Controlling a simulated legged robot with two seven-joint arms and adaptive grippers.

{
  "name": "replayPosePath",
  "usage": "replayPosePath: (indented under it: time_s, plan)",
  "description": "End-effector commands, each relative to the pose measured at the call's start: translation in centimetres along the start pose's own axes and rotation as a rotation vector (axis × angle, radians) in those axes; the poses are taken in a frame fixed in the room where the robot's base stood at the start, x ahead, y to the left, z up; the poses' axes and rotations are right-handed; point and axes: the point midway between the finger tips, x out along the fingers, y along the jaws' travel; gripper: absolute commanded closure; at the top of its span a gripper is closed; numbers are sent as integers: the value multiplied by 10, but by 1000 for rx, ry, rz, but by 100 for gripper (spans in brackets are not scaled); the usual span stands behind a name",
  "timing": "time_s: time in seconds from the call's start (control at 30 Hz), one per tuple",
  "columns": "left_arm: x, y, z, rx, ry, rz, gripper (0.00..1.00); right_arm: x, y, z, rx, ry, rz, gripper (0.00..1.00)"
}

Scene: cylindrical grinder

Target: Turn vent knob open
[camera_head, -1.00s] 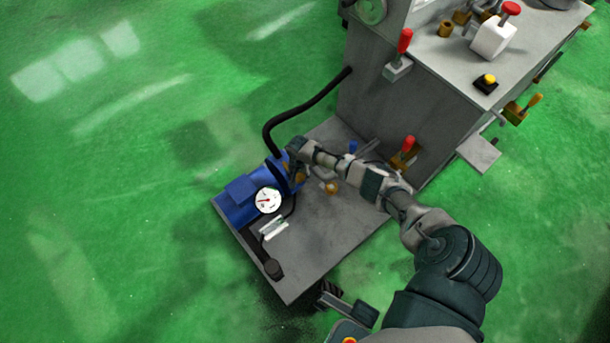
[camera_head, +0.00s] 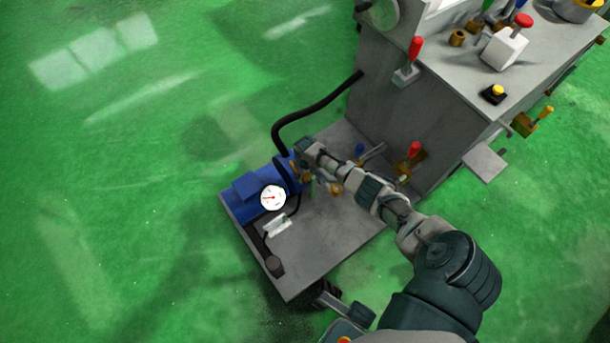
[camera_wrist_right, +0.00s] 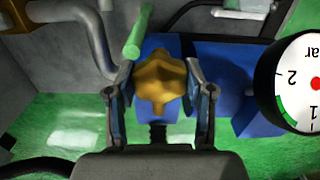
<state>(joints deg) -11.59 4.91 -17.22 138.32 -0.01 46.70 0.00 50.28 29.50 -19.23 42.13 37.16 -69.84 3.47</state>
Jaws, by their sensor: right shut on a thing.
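The vent knob, a brass-coloured lobed knob (camera_wrist_right: 160,82), sits between the two fingers of my right gripper (camera_wrist_right: 161,98) in the right wrist view. The fingers are shut on it from both sides. A green handle (camera_wrist_right: 139,32) stands just beyond it. In the head view my right gripper (camera_head: 305,171) is at the blue pump unit (camera_head: 250,189), and the arm hides most of the knob there. A white round gauge (camera_head: 273,197) is beside it and also shows in the wrist view (camera_wrist_right: 300,84). My left gripper is not in view.
The pump unit stands on a grey base plate (camera_head: 310,262) beside the grey machine cabinet (camera_head: 432,125). A black hose (camera_head: 310,115) arches behind it. Red-handled levers (camera_head: 414,150) stand to the right. The green floor at left is clear.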

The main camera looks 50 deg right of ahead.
Motion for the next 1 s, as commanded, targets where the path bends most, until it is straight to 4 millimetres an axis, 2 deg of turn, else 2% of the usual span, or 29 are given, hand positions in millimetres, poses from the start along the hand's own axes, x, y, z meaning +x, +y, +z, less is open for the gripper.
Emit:
replayPosePath:
  time_s: [0.2,0.5,1.0]
  plan:
    - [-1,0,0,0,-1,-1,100,-1,1,-2,-175,7,1,82]
    - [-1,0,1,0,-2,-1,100,-1,1,-2,-338,7,2,82]
    - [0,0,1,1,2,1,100,-2,1,-3,-404,9,3,82]
